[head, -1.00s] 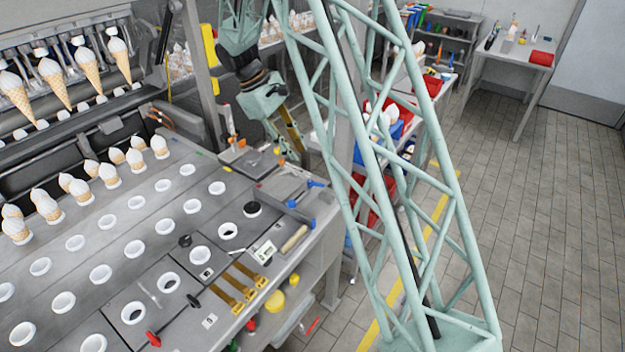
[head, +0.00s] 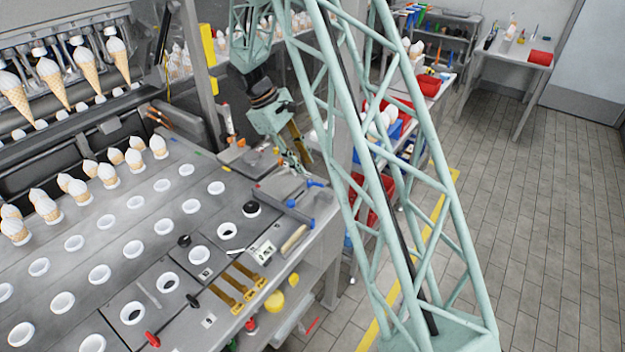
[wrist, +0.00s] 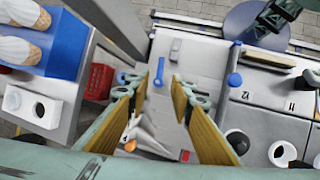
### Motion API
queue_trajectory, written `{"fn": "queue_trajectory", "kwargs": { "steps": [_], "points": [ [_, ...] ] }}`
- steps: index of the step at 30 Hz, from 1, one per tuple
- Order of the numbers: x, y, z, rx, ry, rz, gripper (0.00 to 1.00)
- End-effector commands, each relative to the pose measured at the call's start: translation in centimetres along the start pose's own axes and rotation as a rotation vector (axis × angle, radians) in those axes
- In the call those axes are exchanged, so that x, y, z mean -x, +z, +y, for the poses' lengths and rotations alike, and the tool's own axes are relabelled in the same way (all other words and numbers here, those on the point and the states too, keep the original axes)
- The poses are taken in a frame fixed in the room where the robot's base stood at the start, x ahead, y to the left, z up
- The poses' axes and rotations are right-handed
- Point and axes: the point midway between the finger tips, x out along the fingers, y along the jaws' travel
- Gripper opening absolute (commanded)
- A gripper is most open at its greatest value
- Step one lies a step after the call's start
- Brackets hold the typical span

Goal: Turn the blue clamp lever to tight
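One is a short blue lever (head: 316,184) at the bench's right edge; the other is a smaller blue end (head: 291,203) beside a grey bar. My gripper (head: 304,162) hangs above the bench's far right part, apart from both.
White cup rings (head: 168,282) and gold-handled tools (head: 240,284) occupy the bench. A red-handled lever (head: 153,339) lies at the front. A blue crate with cones (wrist: 60,35) and a red bin (wrist: 98,82) stand beyond the bench edge. The tiled floor at right is clear.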

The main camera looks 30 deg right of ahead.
Motion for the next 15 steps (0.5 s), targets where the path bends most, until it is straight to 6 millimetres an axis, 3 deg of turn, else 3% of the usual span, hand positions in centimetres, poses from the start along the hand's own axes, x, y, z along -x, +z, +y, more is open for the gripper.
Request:
{"fn": "queue_trajectory", "kwargs": {
  "steps": [15],
  "points": [
    [-6.5,0.0,0.0,-0.001,-0.001,0.000,0.21]
  ]
}}
